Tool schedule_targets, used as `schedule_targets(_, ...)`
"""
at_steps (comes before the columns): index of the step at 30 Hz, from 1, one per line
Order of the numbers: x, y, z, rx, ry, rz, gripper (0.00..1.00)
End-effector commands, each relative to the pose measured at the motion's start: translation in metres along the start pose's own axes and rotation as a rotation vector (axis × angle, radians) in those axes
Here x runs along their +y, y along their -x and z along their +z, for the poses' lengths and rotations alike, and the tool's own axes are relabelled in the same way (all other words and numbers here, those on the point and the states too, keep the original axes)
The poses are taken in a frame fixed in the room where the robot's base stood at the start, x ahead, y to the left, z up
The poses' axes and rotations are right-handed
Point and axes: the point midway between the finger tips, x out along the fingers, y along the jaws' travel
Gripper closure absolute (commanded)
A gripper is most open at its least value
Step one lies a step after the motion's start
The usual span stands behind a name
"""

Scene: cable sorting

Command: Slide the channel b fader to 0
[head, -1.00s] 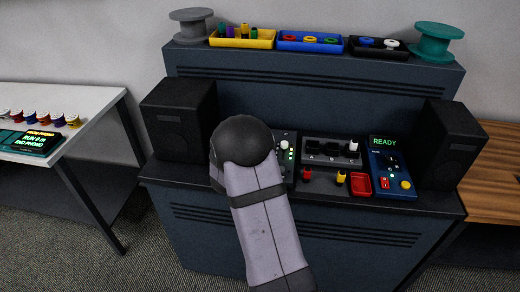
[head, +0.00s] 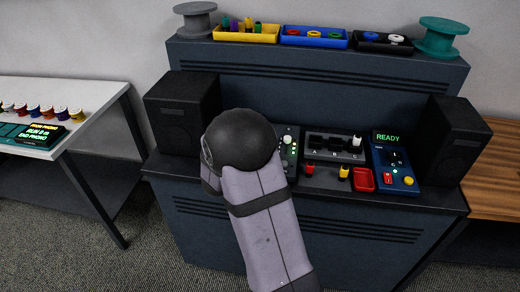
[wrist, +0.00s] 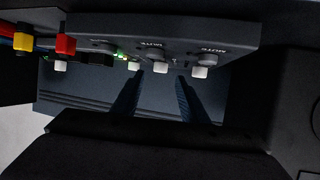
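The mixer panel (head: 289,145) stands on the desk left of the A/B/C box, partly hidden by my arm in the head view. In the wrist view the mixer (wrist: 180,50) shows upside-down MUTE labels and several white caps. One white cap (wrist: 160,67) lies just beyond and between my fingertips. Another white cap (wrist: 134,66) is close to the left finger, and a third (wrist: 199,72) is right of the right finger. I cannot read which is channel b. My gripper (wrist: 158,82) is open with nothing held; contact with a cap cannot be told. The head view hides it.
The A/B/C box (head: 335,147) has a red plug (head: 309,170) and a yellow plug (head: 343,173) in front. Black speakers (head: 181,112) (head: 452,140) flank the desk.

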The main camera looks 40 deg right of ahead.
Motion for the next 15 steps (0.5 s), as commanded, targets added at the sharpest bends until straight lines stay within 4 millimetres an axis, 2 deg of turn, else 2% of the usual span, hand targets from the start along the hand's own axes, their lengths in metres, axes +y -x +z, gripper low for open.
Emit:
schedule_targets(6,0.0,0.019,0.0,0.0,0.001,-0.001,0.6)
schedule_targets(15,0.0,0.021,0.0,0.0,0.001,0.001,0.6)
